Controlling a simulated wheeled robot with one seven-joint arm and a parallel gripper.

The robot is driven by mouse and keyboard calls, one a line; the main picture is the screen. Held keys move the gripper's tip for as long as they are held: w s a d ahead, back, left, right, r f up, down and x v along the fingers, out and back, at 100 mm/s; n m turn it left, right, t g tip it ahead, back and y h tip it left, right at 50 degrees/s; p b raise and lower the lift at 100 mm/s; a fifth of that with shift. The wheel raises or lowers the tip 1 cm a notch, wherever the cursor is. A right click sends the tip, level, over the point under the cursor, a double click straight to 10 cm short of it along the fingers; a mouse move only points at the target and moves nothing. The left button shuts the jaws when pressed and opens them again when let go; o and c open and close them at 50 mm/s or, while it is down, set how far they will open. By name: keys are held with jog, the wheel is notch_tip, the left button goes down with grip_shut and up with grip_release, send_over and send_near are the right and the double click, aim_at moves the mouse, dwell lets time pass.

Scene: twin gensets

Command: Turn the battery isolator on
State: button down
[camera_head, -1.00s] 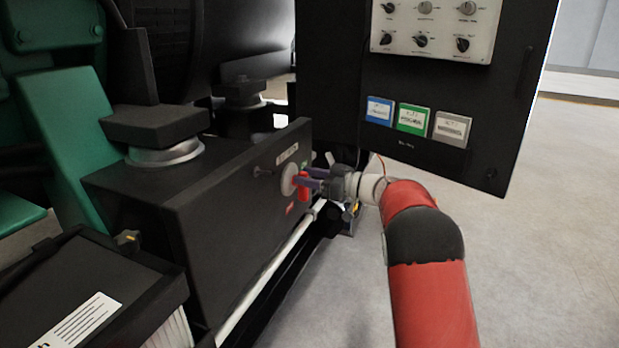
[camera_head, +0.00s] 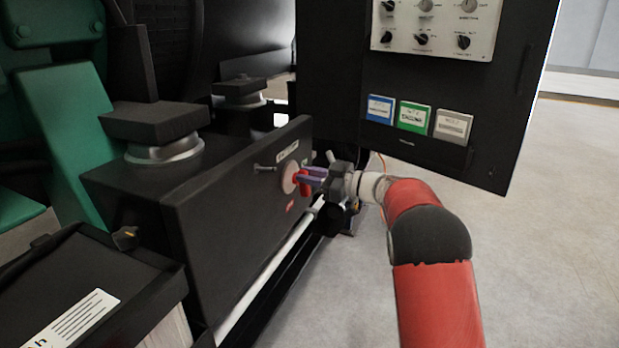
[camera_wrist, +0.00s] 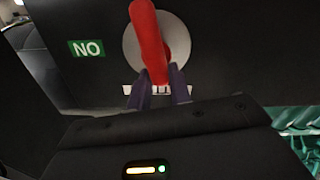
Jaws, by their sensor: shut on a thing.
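The battery isolator is a red handle (camera_wrist: 148,38) on a round grey disc (camera_wrist: 172,50), set in the side of a black box (camera_head: 235,205). In the head view the red handle (camera_head: 304,181) shows in front of the pale disc (camera_head: 288,178). My gripper (camera_wrist: 158,80) has its two purple fingers shut on the lower end of the handle. In the head view my gripper (camera_head: 308,178) reaches the handle from the right. A green label reading "NO" (camera_wrist: 87,48) is left of the disc in the wrist view; the view looks rolled.
A black control panel (camera_head: 420,100) with knobs hangs above my wrist. A pale rail (camera_head: 265,270) runs along the box's lower edge. A black crate-like case (camera_head: 80,290) stands at front left. The floor at right (camera_head: 540,260) is clear.

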jog(key=n+b, duration=0.2)
jog(key=n, duration=0.2)
jog(key=s+f+n+b, duration=0.1)
jog(key=n+b, duration=0.2)
jog(key=n, duration=0.1)
jog(key=n+b, duration=0.2)
jog(key=n, duration=0.1)
jog(key=shift+s+a+f+n+b, duration=0.2)
jog(key=shift+f+n+b, duration=0.1)
jog(key=shift+f+n, duration=0.1)
jog(key=shift+f+n+b, duration=0.15)
jog(key=shift+n+b, duration=0.6)
jog(key=shift+n, duration=1.05)
jog(key=c, duration=1.3)
grip_release()
jog(key=v, duration=0.7)
jog(key=shift+s+d, duration=0.15)
jog(key=shift+d, duration=0.2)
